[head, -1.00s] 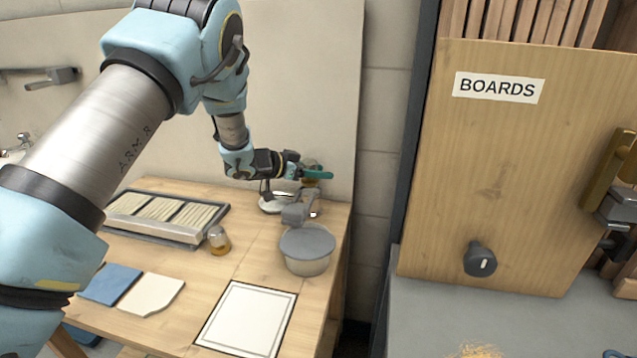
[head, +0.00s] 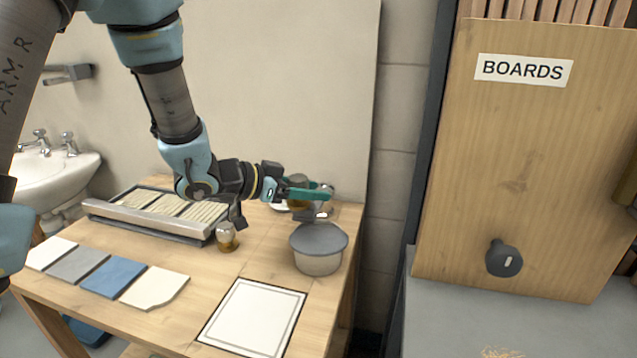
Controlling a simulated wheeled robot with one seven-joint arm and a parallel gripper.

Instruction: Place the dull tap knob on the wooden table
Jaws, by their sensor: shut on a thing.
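My gripper (head: 308,193), with green fingers, is over the back right of the wooden table (head: 262,262). Its fingers are shut on a small brownish thing (head: 298,204), which looks like the dull tap knob. The fingers hide much of it, so its shape is unclear. The gripper is above and behind a grey-lidded tub (head: 318,250). I cannot tell whether the knob touches anything below it.
A white-bordered panel (head: 252,318) lies at the table's front right. A small amber jar (head: 227,238) stands mid-table beside a slatted tray (head: 150,226). Several tiles (head: 118,278) lie at front left. Bare wood shows between them.

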